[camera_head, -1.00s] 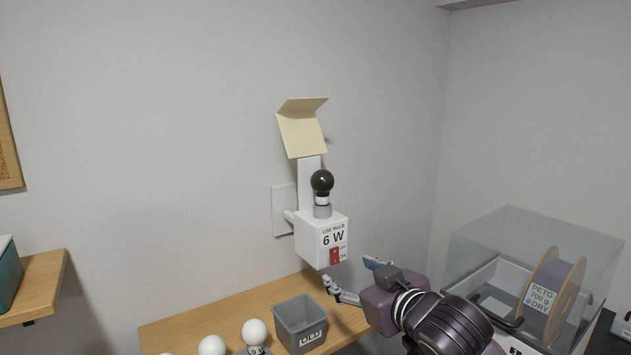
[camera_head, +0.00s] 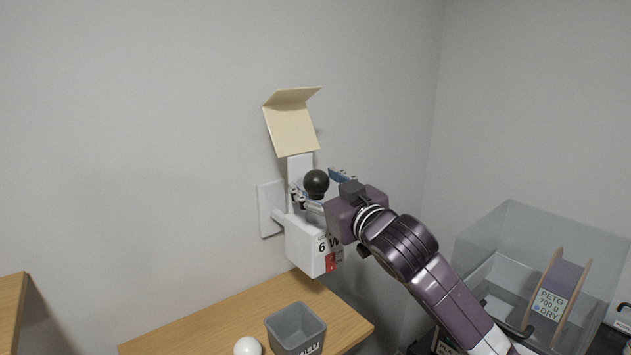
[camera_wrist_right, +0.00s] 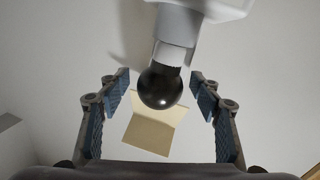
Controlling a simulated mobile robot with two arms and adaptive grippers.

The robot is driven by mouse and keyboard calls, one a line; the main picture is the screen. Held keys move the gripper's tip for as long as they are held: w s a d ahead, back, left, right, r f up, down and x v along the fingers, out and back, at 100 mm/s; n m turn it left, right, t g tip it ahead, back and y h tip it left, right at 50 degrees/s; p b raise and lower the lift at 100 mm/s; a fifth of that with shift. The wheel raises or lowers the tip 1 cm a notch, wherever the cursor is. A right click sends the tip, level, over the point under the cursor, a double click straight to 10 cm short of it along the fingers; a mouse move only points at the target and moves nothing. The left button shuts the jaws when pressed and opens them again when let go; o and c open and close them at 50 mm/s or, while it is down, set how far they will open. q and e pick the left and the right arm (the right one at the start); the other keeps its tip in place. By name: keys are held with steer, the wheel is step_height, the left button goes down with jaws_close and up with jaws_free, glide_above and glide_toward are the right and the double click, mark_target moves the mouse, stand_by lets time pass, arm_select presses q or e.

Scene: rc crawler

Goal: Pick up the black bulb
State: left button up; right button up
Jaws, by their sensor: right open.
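The black bulb (camera_head: 316,182) stands upright on top of the white wall-mounted box (camera_head: 304,243) marked 6 W. My right gripper (camera_head: 318,188) is at the bulb, open, with its fingers on either side. In the right wrist view the black bulb (camera_wrist_right: 160,86) lies between the two blue-padded fingers of my right gripper (camera_wrist_right: 161,92), with a gap on both sides. Its white and grey base runs up toward the box in that view. The gripper hides part of the bulb's base and the box's label in the head view. My left gripper is not in view.
A tan folded flap (camera_head: 290,125) is on the wall above the bulb. Below are a wooden shelf (camera_head: 200,331), a grey bin (camera_head: 294,327) and a white bulb (camera_head: 247,346). A clear box with a spool (camera_head: 558,295) stands at the right.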

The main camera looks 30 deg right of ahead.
steer(key=shift+w, duration=0.15)
steer(key=c, duration=1.1)
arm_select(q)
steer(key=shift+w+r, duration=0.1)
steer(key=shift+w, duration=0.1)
arm_select(e)
steer(key=shift+r, duration=0.55)
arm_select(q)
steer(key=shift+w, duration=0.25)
arm_select(e)
steer(key=shift+r, duration=4.5)
